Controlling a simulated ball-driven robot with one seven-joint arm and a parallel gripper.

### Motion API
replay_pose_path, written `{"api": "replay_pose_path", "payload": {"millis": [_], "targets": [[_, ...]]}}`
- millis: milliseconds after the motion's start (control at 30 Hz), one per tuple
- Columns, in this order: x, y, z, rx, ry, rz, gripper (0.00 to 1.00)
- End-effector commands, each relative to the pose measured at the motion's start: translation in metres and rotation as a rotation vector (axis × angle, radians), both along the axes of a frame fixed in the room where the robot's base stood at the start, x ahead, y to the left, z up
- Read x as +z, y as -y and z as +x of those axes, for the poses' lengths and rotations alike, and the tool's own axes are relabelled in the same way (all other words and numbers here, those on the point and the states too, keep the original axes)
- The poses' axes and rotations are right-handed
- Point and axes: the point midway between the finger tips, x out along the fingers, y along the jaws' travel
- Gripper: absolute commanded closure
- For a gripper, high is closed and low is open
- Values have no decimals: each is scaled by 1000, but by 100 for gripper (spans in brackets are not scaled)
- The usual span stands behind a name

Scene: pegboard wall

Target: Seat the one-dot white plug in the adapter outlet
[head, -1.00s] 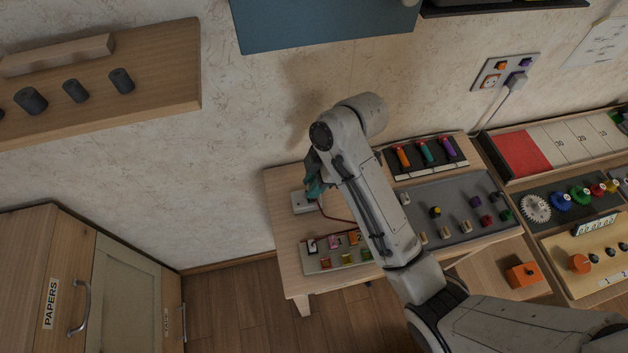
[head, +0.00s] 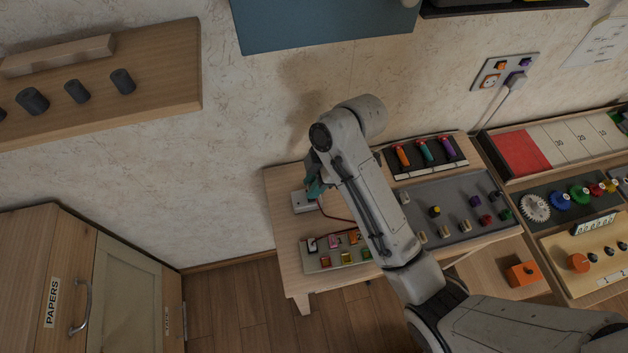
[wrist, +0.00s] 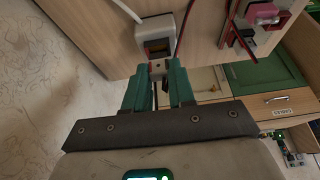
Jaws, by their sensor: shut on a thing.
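My gripper (head: 314,188), with teal fingers, is over the left end of the wooden table. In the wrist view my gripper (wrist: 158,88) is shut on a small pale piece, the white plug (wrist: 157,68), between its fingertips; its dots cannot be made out. The white adapter (wrist: 157,38) with a dark opening in its face lies just beyond the fingertips. In the head view the adapter (head: 302,203) sits on the table, partly behind my gripper. A small gap seems to show between plug and adapter, but I cannot tell for sure whether they touch.
A pale board with several coloured pieces (head: 325,262) lies at the table's front left. A grey panel with plugs (head: 418,222) and a tray of coloured handles (head: 402,171) lie to the right. A red cable (head: 338,217) runs across the table. The wall stands behind.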

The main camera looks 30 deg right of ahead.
Motion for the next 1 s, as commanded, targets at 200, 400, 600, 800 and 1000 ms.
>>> {"api": "replay_pose_path", "payload": {"millis": [200, 400, 600, 800, 1000], "targets": [[-6, 0, 0, 0, -1, 0, 100], [-11, 0, 0, 0, -1, 0, 100], [-15, 0, 0, 0, 0, 0, 100], [-14, 0, 0, 0, 0, 0, 58], [-14, 0, 0, 0, 0, 0, 46]]}}
